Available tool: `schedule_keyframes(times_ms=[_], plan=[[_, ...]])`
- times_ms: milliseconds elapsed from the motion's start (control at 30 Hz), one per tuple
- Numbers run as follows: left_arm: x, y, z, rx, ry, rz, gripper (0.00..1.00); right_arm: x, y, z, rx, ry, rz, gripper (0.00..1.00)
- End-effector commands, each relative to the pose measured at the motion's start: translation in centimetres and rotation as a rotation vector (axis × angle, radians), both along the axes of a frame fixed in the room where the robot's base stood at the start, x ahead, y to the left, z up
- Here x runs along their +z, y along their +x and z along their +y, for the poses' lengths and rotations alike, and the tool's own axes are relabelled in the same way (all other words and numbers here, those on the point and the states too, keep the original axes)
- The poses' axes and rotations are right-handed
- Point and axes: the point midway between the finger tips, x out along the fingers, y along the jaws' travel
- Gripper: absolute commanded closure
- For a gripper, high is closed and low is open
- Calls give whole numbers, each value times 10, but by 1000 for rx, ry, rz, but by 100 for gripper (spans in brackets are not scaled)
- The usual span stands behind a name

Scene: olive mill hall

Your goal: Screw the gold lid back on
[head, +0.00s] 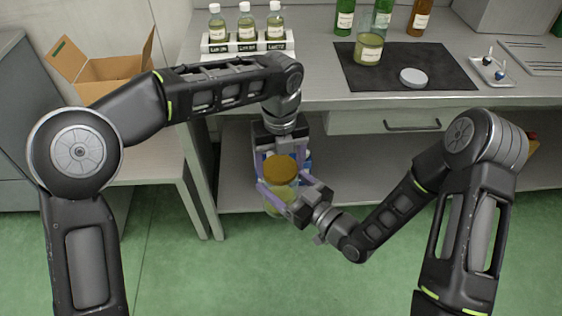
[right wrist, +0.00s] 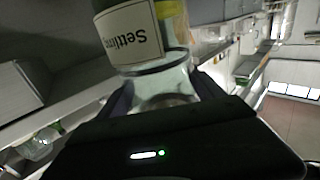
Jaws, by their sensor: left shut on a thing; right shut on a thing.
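In the head view the gold lid (head: 281,169) sits at the top of a glass jar (head: 274,207) with yellowish content, held in the air in front of the bench. My left gripper (head: 282,160) comes down from behind and is shut at the lid. My right gripper (head: 288,194) reaches in from the lower right and is shut on the jar's body. In the right wrist view the jar (right wrist: 160,78) fills the upper middle, with a white printed label and clear glass between the fingers. Whether the lid's thread is engaged cannot be seen.
The bench holds a dark mat (head: 440,71) with a beaker (head: 368,50) and a grey disc (head: 411,77). Several small bottles stand in a white rack (head: 222,46). An open cardboard box (head: 110,68) is at the left. The green floor below is clear.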

Motion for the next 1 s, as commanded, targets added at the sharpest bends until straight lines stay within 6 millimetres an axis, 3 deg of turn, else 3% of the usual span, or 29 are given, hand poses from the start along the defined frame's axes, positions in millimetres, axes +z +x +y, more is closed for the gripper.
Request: schedule_keyframes(times_ms=[67, 200, 233, 533, 833, 1000], plan=[[1, 1, 1, -149, -2, -2, 70, 1, 0, 0, 1, 1, -1, 100], [1, 1, 1, -148, -1, -4, 70, 0, 0, 0, 1, 1, -1, 100], [1, 1, 1, -147, -1, -4, 24, 0, 0, 0, 1, 1, -1, 100], [0, 1, 1, -146, 0, -2, 0, 1, 0, 0, 1, 1, -2, 100], [2, 1, 1, -146, 0, -2, 0, 1, 0, 0, 1, 1, -3, 100], [15, 1, 0, -146, -1, -4, 0, 1, 0, 0, 1, 1, -3, 100]])
